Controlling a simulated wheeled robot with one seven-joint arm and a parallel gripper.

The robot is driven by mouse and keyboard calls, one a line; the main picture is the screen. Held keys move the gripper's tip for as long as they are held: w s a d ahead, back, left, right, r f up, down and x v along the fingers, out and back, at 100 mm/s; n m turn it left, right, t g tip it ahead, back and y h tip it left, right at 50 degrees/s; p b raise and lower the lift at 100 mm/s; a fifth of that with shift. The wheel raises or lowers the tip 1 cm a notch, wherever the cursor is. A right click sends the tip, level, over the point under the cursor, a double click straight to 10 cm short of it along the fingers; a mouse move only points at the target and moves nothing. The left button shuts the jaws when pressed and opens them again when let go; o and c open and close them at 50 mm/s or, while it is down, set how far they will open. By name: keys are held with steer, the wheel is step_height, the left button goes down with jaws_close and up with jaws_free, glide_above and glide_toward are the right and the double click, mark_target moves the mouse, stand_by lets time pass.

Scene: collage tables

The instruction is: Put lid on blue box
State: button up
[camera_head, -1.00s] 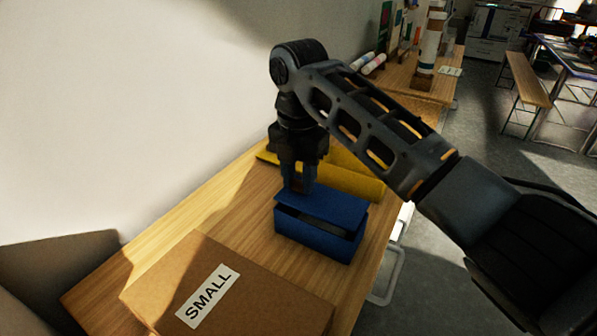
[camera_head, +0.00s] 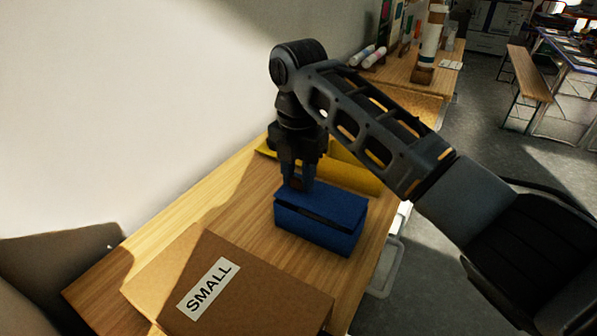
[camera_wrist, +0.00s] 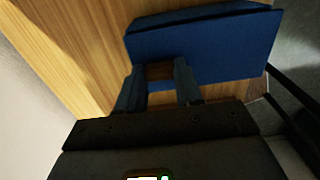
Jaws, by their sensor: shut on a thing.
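The blue box (camera_head: 318,236) stands on the wooden table near its right edge. Its blue lid (camera_head: 325,203) lies over the top, with a dark gap showing along the front side. My gripper (camera_head: 298,184) points down at the lid's back left edge and is shut on a small brown part there. In the wrist view, my gripper (camera_wrist: 160,88) has both fingers around the brown part (camera_wrist: 160,71) at the edge of the blue lid (camera_wrist: 215,48). The far side of the box is hidden.
A cardboard box marked SMALL (camera_head: 250,290) stands in front on the wooden table (camera_head: 190,215). A yellow object (camera_head: 350,175) lies just behind the blue box. A white wall (camera_head: 120,110) runs along the left.

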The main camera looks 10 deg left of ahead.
steer(key=shift+f, duration=0.55)
stand_by(1.4)
steer(key=o, duration=1.1)
steer(key=shift+o, duration=0.4)
steer(key=o, duration=0.4)
steer(key=shift+r+p, duration=3.05)
steer(key=shift+r, duration=0.45)
